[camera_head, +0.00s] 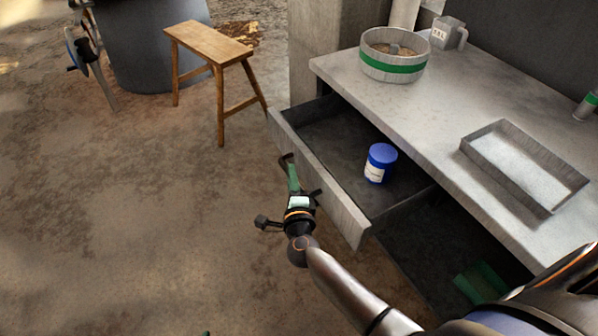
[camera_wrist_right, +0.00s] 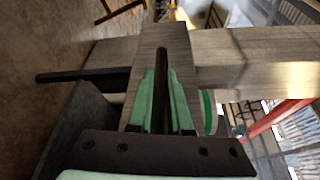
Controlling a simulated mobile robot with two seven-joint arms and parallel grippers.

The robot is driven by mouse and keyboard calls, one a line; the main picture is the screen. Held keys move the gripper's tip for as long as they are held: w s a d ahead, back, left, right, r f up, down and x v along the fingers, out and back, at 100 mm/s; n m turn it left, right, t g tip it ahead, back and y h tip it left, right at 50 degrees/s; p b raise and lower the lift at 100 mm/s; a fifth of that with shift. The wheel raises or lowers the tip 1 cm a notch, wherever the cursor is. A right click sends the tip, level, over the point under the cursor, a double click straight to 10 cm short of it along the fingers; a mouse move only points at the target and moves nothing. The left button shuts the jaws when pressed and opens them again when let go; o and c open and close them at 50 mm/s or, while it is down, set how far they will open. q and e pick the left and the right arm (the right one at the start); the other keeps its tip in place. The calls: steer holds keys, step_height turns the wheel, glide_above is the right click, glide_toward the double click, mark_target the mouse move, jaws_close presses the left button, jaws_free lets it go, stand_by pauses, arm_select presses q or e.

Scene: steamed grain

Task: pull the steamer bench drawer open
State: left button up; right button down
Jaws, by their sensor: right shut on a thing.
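The steamer bench drawer (camera_head: 318,178) stands pulled out well from under the grey bench top (camera_head: 420,100). A blue jar (camera_head: 380,163) with a white label stands inside it. My right gripper (camera_head: 292,178) is at the front of the drawer, shut on its dark handle (camera_head: 286,158). In the wrist view the green fingers (camera_wrist_right: 162,100) close around the dark handle bar (camera_wrist_right: 80,75), in front of the drawer's front panel. Only a small green tip at the bottom edge of the head view may be my left gripper; its jaws cannot be seen.
A wooden stool (camera_head: 210,45) stands beyond the drawer. The floor left of the drawer is clear.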

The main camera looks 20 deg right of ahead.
arm_select(q)
steer(key=shift+a, duration=0.25)
arm_select(e)
steer(key=shift+s+a, duration=0.1)
steer(key=shift+a, duration=0.6)
steer(key=c, duration=0.8)
jaws_free()
steer(key=shift+c, duration=0.2)
arm_select(q)
steer(key=shift+s, duration=0.1)
